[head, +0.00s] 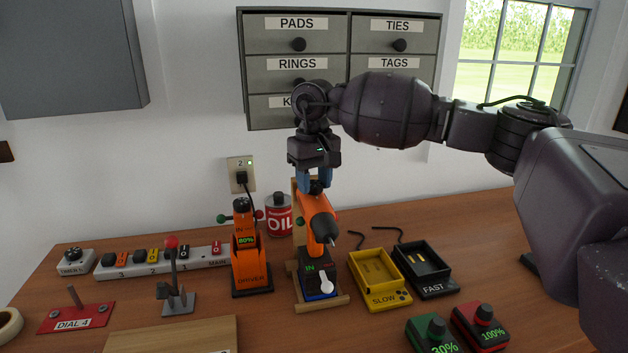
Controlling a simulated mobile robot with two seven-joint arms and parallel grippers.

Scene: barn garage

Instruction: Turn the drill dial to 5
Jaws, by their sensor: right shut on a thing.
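The orange and black drill (316,218) stands upright in a wooden stand (338,300) near the middle of the workbench. A black block with an IN label and a white lever (327,287) is at its foot. My right gripper (316,184) reaches down from above, its blue fingers shut around the small dark dial at the top of the drill. The fingers hide most of the dial, and I cannot read any number on it. My left gripper is not in view.
An orange driver (250,265) stands left of the drill, with a red oil can (279,217) behind. A yellow SLOW tray (375,277) and a black FAST tray (425,268) lie to the right. A power strip (160,262) and a red DIAL 4 plate (75,318) are at left.

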